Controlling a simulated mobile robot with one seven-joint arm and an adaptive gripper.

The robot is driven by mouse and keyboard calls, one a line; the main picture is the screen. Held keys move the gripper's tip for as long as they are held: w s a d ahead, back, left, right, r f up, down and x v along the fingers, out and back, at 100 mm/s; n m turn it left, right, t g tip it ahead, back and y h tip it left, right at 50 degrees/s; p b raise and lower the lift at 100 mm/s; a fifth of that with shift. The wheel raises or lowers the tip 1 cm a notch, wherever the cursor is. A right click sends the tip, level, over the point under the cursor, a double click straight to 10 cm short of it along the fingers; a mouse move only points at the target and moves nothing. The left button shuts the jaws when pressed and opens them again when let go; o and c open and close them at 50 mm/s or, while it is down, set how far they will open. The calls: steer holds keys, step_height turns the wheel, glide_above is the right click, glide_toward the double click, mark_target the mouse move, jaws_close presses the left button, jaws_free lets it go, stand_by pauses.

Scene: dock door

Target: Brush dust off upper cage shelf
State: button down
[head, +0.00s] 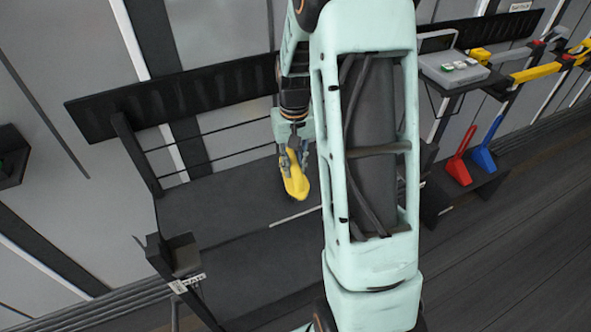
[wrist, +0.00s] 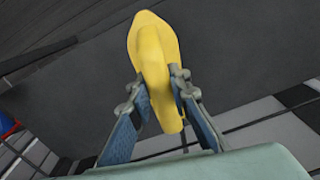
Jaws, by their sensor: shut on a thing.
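My gripper (head: 293,158) is shut on a yellow brush (head: 296,184), which points down toward the dark upper shelf (head: 205,205) of the cage. In the wrist view, the two blue-padded fingers (wrist: 158,100) close on the sides of the yellow brush (wrist: 152,45). Its bristles are on the far side and mostly hidden, so I cannot tell whether they touch the shelf. The shelf surface (wrist: 230,60) also fills the wrist view behind the brush. No dust is clearly visible. My arm hides the right part of the shelf in the head view.
Thin rails and a black back bar (head: 185,95) run behind the shelf. A small dark holder (head: 182,256) is on the front left post. At right, a grey case (head: 452,68) sits on a stand. Red (head: 459,160) and blue (head: 484,150) tools stand below it.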

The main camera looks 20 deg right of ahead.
steer(key=shift+s+r+p, duration=0.1)
steer(key=shift+r+p, duration=1.8)
steer(key=shift+r, duration=0.95)
